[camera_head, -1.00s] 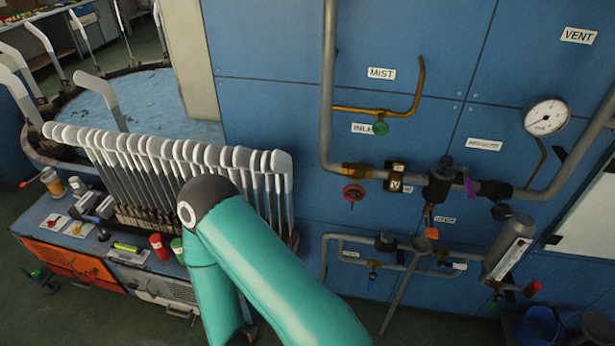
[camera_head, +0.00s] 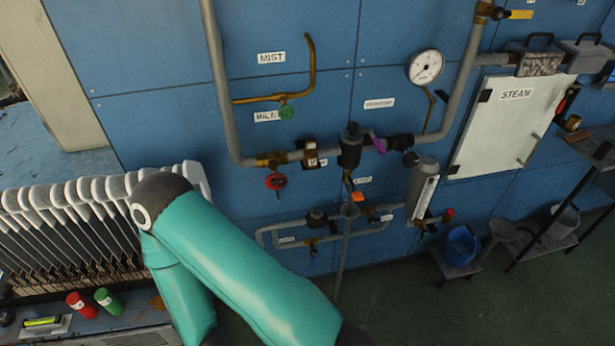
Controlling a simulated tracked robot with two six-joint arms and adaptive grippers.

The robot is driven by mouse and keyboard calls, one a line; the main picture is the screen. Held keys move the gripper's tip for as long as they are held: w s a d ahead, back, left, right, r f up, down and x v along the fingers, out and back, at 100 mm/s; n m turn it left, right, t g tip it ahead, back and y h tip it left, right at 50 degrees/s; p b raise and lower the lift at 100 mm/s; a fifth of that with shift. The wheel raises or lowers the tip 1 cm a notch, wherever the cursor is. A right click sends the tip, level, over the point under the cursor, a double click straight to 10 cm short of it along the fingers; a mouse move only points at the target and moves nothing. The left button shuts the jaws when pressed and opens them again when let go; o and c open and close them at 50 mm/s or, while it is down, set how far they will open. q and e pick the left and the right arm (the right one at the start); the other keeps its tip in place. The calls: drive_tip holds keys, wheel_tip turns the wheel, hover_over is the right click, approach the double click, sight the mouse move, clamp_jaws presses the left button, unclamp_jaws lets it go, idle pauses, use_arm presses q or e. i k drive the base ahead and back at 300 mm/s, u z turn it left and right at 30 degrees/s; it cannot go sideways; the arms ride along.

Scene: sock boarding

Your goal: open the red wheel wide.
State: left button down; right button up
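The red wheel (camera_head: 276,181) is a small round handwheel on a valve at the left end of the horizontal grey pipe on the blue wall panels. It hangs just below the brass fitting. A teal arm of mine comes up from the bottom, with its dark elbow left of the wheel and apart from it. The arm does not cover the wheel. Neither gripper shows in the picture.
A green wheel (camera_head: 287,112) sits above on a brass pipe. A pressure gauge (camera_head: 425,67) and a white STEAM panel (camera_head: 507,125) are to the right. A rack of white sock boards (camera_head: 85,230) stands left, near my elbow. A blue bucket (camera_head: 461,246) stands lower right.

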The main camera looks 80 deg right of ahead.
sight(274, 177)
drive_tip(key=z, duration=1.2)
drive_tip(key=k, duration=0.55)
drive_tip(key=u, duration=0.05)
drive_tip(key=i, duration=0.55)
drive_tip(key=u, duration=0.1)
